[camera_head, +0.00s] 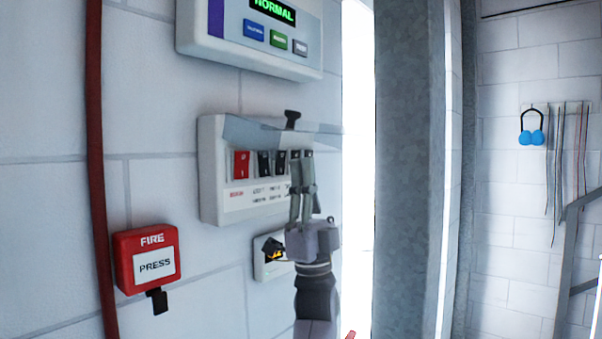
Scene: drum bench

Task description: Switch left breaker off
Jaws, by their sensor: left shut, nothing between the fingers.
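A white breaker box (210,170) is mounted on the wall in the middle of the head view. Its clear cover (255,132) sticks out above the switches, with a black tab (292,119) on it. A red switch (241,164) is at the far left of the row, with black switches (264,163) to its right. My left gripper (301,157) points up in front of the right end of the row, with its fingers shut and empty. It hides part of the row there; I cannot tell whether it touches a switch. My right gripper is out of view.
A display panel (205,28) reading NORMAL is above the box. A red fire call box (147,262) is at lower left, beside a red pipe (95,150). A small white box (262,267) is partly behind my gripper. A grey pillar (405,170) stands to the right.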

